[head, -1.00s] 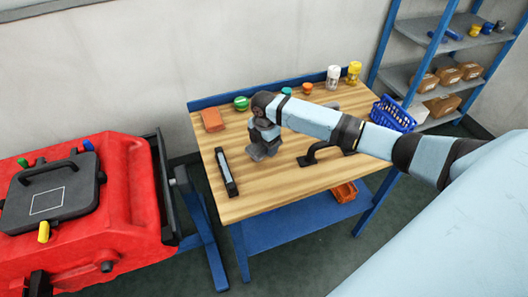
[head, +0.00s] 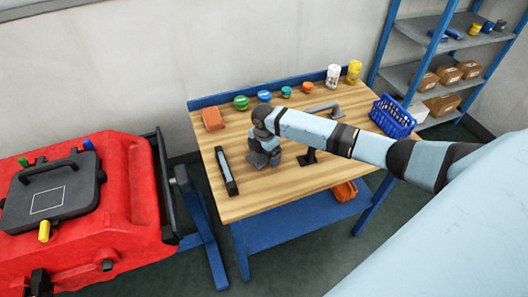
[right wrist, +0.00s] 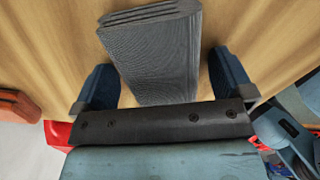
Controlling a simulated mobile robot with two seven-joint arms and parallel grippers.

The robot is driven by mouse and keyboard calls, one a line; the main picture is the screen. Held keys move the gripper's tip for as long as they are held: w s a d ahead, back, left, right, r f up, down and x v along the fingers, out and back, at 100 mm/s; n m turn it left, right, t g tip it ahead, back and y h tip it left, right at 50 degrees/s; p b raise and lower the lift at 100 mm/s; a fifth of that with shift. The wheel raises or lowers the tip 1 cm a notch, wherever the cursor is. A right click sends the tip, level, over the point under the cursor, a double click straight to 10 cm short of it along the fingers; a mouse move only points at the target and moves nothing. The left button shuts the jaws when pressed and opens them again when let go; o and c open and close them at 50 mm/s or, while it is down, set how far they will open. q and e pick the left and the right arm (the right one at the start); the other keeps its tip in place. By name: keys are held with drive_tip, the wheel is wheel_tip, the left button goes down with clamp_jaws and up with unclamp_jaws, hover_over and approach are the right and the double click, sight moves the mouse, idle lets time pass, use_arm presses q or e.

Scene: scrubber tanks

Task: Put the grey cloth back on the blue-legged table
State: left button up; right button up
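The blue-legged table (head: 290,190) has a wooden top and stands in the middle of the head view. My right gripper (head: 266,150) points down low over its left-centre part. The grey cloth (head: 260,160) is a folded, ribbed bundle right at this gripper, partly hidden by it. In the right wrist view the cloth (right wrist: 158,55) lies between the two dark blue fingers of my right gripper (right wrist: 163,82). The fingers are spread, with a clear gap on the right side of the cloth. Wood shows behind it; whether the cloth touches the top is hard to tell. My left gripper is out of view.
A grey bar with black ends (head: 227,172) lies left of the cloth. An orange block (head: 212,118), coloured pots and bottles (head: 333,76) stand along the back. A blue basket (head: 392,116) is at right. A red machine (head: 130,190) stands left of the table.

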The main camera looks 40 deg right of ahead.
wheel_tip(320, 180, up, 12)
drive_tip(key=shift+r, duration=0.15)
idle(0.5)
idle(0.3)
